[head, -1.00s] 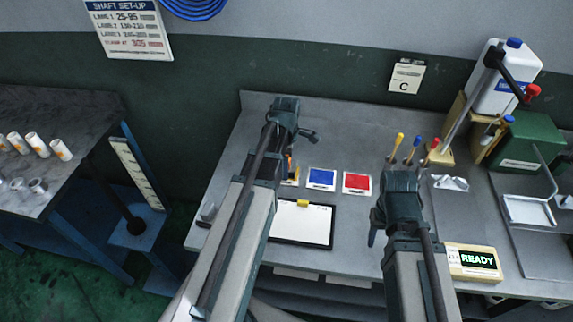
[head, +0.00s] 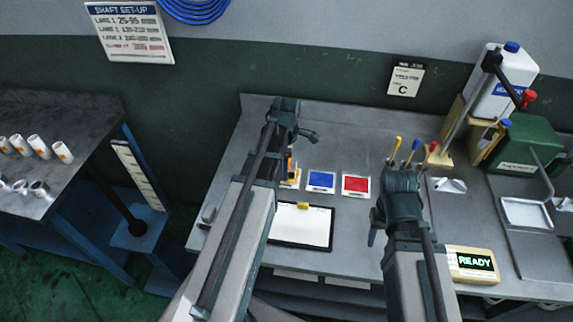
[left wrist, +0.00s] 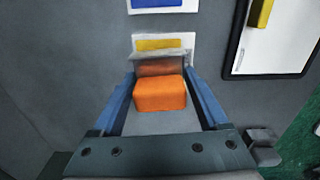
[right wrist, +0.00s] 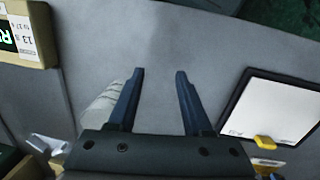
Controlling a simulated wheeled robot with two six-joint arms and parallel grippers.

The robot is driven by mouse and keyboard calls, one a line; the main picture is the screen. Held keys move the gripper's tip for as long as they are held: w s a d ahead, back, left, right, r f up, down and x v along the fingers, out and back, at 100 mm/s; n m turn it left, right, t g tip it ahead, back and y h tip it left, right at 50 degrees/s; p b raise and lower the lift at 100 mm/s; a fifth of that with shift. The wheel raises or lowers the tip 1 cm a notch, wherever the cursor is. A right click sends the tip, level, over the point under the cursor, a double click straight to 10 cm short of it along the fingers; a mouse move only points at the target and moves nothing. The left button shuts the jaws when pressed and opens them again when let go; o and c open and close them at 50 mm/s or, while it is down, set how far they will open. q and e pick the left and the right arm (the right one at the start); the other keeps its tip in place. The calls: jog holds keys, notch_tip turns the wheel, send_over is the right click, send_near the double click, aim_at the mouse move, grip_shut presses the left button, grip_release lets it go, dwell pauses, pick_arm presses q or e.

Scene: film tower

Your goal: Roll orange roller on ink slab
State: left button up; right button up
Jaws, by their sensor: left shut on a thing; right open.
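My left gripper (left wrist: 160,80) is shut on the orange roller (left wrist: 160,95), a blocky orange handle with a dull brownish cylinder at its far end. The cylinder overlaps the near part of a white-bordered yellow ink slab (left wrist: 163,44); I cannot tell whether it touches. In the head view, a bit of the orange roller (head: 291,165) shows beside my left arm, above the partly hidden yellow slab (head: 290,183). A blue slab (head: 321,180) and a red slab (head: 356,184) lie to its right. My right gripper (right wrist: 160,72) is open and empty over the bench.
A clipboard with white paper (head: 300,228) lies in front of the slabs. Several coloured-handled tools (head: 411,150) stand behind my right arm. A READY box (head: 470,264) sits at the front right, with a metal tray (head: 524,213) and green machine (head: 530,148) beyond.

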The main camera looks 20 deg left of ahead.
pick_arm(q)
jog(key=shift+r+p, duration=2.45)
jog(key=shift+r, duration=0.35)
pick_arm(e)
notch_tip(320, 180, up, 6)
jog(key=shift+f, duration=0.25)
pick_arm(q)
jog(key=shift+f, duration=0.1)
pick_arm(e)
jog(key=shift+s, duration=0.1)
